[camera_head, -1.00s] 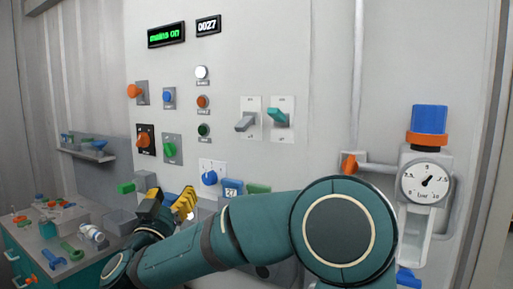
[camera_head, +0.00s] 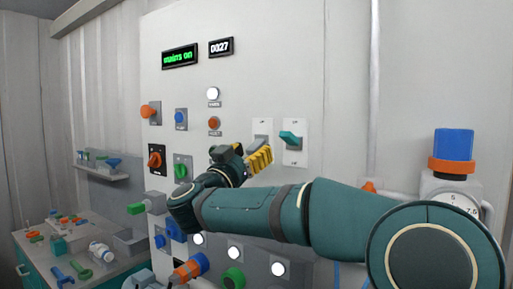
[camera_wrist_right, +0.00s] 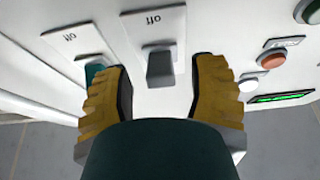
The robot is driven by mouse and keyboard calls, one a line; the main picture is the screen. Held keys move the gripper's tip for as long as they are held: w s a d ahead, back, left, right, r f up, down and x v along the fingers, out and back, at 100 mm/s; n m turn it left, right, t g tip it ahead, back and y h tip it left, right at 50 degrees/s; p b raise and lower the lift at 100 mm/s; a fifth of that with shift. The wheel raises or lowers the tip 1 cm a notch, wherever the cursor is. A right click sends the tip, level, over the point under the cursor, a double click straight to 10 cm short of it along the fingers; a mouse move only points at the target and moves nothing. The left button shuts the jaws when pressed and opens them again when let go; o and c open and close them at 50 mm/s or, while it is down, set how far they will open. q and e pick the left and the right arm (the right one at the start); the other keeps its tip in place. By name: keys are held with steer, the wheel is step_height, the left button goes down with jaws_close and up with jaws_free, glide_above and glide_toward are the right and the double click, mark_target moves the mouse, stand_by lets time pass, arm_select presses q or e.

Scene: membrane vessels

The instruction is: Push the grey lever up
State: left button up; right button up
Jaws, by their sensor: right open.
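The grey lever (camera_wrist_right: 160,68) shows in the right wrist view, on a white plate (camera_wrist_right: 155,25) whose "off" label reads upside down there. My right gripper (camera_wrist_right: 160,80) is open, with one yellow finger on each side of the lever and a visible gap to both. In the head view my right gripper (camera_head: 247,158) is in front of the lever's plate (camera_head: 262,128) and hides the grey lever. I cannot tell how deep the fingers reach around it. My left gripper is not in view.
A teal lever (camera_head: 291,138) sits on the neighbouring plate, close to one finger; it also shows in the wrist view (camera_wrist_right: 95,73). Round buttons (camera_wrist_right: 272,60) lie on the other side. Orange, blue and green knobs stand left of my arm. A side bench (camera_head: 75,245) holds loose tools.

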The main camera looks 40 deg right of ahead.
steer(key=shift+x, duration=1.4)
steer(key=shift+o, duration=0.2)
jaws_close()
